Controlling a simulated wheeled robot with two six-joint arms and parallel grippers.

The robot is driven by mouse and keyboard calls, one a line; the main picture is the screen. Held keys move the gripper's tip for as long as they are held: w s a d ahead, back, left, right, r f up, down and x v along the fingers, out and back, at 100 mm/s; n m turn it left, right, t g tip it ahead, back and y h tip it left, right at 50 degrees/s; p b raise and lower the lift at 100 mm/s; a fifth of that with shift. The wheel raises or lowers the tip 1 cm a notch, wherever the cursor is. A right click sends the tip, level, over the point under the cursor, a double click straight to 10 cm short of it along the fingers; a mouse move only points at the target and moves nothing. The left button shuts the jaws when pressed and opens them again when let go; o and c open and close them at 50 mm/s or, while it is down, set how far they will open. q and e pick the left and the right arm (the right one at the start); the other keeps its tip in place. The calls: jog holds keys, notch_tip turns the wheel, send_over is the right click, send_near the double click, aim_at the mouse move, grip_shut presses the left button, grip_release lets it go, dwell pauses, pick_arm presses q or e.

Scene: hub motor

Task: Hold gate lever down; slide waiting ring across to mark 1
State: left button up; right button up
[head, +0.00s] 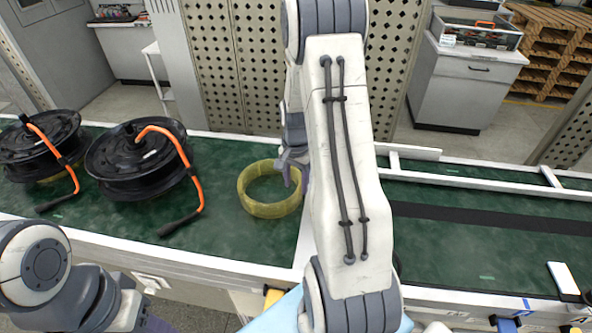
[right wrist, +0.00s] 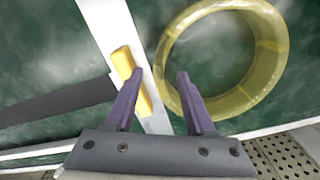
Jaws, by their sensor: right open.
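The translucent yellow ring (head: 270,209) lies flat on the green belt, left of a white cross bar (head: 306,238). The ring (right wrist: 272,60) fills the upper right of the right wrist view. My right gripper (right wrist: 158,75) is open; its purple fingers appear on either side of the ring's near wall, not gripping it. In the head view, the right gripper (head: 293,165) is partly hidden by its arm. A yellow piece (right wrist: 122,62) sits on the white bar beside the left finger. My left gripper (head: 150,322) is cut off at the bottom edge. I cannot identify the gate lever or mark 1.
Two black reels (head: 135,160) (head: 38,142) with orange handles stand on the belt at left. Right of the bar is green belt with a dark strip (head: 490,218) and a white rail (head: 470,187). A white-topped piece (head: 562,278) stands at the right front edge. Blue labels are nearby.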

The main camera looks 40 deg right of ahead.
aim_at(296, 192)
jog(key=shift+f, duration=2.3)
grip_shut()
jog(key=shift+w+r+p, duration=0.1)
jog(key=shift+r+p, duration=0.25)
jog(key=shift+p, duration=0.15)
